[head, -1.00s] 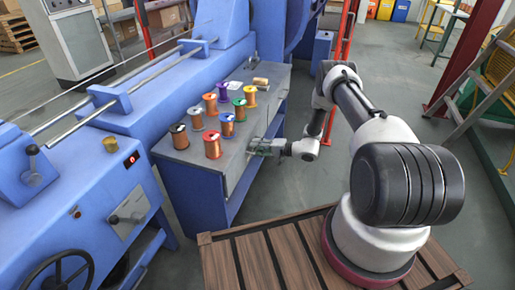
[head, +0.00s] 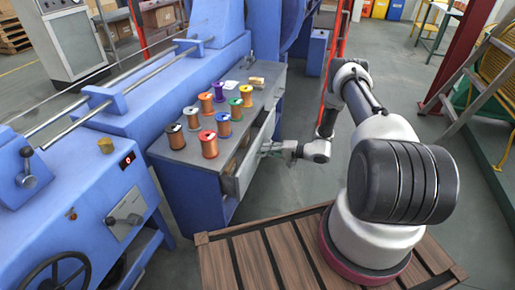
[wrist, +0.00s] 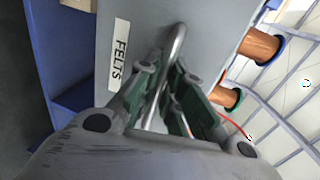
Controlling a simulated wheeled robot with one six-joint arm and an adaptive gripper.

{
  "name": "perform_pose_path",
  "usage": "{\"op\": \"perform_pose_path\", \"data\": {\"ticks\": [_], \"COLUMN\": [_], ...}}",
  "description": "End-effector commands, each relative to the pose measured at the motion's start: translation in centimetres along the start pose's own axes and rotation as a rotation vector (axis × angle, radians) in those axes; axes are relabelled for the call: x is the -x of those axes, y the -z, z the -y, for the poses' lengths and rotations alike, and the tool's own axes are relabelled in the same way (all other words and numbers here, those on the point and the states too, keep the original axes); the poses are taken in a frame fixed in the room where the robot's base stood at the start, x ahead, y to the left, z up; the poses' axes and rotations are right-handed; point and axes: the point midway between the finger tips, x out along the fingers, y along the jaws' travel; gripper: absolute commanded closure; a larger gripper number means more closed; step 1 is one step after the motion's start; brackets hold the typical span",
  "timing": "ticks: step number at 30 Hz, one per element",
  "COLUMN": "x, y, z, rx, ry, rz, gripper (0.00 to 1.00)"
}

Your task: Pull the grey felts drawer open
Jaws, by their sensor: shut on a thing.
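The grey felts drawer (head: 248,162) stands partly pulled out of the blue bench in the head view, with a gap showing behind its front. In the wrist view its grey front (wrist: 145,30) bears a white label (wrist: 118,54) reading FELTS and a metal bar handle (wrist: 177,42). My gripper (head: 268,149) is at the drawer front in the head view. In the wrist view my gripper (wrist: 160,95) has its green-padded fingers on either side of the handle, shut on it. The drawer's inside is mostly hidden.
Several copper and coloured wire spools (head: 208,143) stand on the bench top (head: 180,163) above the drawer. A wooden slatted platform (head: 265,262) lies in front, under my arm. Open grey floor (head: 300,185) lies to the right of the bench.

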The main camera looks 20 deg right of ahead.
Motion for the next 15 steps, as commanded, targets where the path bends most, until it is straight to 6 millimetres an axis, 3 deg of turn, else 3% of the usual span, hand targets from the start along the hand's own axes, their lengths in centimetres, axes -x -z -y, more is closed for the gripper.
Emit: {"op": "perform_pose_path", "data": {"ticks": [6,15], "x": [5.8,11.9], "y": [0.1,0.1], "z": [-1.2,-2.5], "rx": [-0.002,0.000], "ry": [-0.001,0.000], "rz": [-0.005,-0.004], "gripper": [1.00,1.00]}}
